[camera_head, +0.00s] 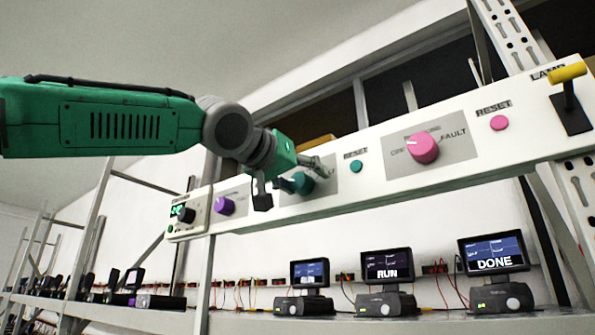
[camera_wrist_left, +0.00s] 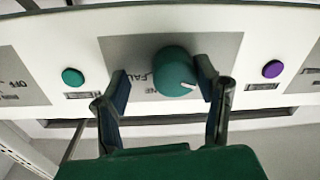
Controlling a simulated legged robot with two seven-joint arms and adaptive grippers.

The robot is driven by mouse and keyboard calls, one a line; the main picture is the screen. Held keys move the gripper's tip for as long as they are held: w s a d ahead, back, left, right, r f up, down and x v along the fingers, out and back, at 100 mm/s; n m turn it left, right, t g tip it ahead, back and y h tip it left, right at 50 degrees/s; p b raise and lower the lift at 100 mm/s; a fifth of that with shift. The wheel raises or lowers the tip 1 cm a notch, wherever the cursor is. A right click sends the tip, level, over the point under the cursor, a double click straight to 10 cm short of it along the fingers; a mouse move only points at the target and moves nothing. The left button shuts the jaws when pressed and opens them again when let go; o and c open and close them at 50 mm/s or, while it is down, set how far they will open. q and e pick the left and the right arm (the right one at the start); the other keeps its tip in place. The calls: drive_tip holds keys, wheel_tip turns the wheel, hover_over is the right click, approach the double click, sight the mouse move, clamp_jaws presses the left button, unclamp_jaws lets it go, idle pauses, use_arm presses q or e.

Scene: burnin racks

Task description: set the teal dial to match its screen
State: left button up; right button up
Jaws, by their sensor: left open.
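The teal dial (camera_head: 302,183) sits on a grey plate on the white control panel. In the left wrist view the dial (camera_wrist_left: 174,72) is a round knob with a white mark pointing to the lower right of the picture. My left gripper (camera_head: 292,184) is open at the dial, with one finger on each side in the wrist view (camera_wrist_left: 164,82). The right finger looks very close to the dial; I cannot tell whether it touches. Lettering beside the dial is partly hidden. A small screen (camera_head: 309,271) stands below the dial; its word is too small to read. My right gripper is not in view.
On the panel (camera_head: 375,194) are a pink dial (camera_head: 423,147), a purple dial (camera_head: 224,205), teal (camera_head: 356,166) and pink (camera_head: 499,123) reset buttons, and a yellow-handled lever (camera_head: 567,74). Other screens read RUN (camera_head: 387,265) and DONE (camera_head: 494,253).

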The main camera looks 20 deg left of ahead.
use_arm(q)
drive_tip(key=shift+w+d+r, duration=0.1)
drive_tip(key=shift+w+d, duration=0.2)
drive_tip(key=shift+d, duration=0.3)
drive_tip(key=a, duration=0.3)
drive_tip(key=shift+w+f, duration=0.25)
drive_tip(key=shift+w, duration=0.05)
drive_tip(key=shift+c, duration=0.5)
drive_tip(key=shift+a, duration=0.35)
drive_tip(key=c, duration=0.7)
drive_tip(key=shift+d, duration=0.25)
drive_tip(key=c, duration=0.4)
drive_tip(key=shift+o, duration=0.3)
drive_tip(key=shift+s+d+r, duration=0.15)
drive_tip(key=shift+s+d, duration=0.1)
drive_tip(key=shift+d, duration=0.4)
drive_tip(key=shift+w+a, duration=0.15)
drive_tip(key=shift+a, duration=0.3)
drive_tip(key=shift+d+m, duration=0.3)
drive_tip(key=shift+m, duration=0.8)
drive_tip(key=shift+a+m, duration=0.15)
drive_tip(key=shift+m, duration=3.05)
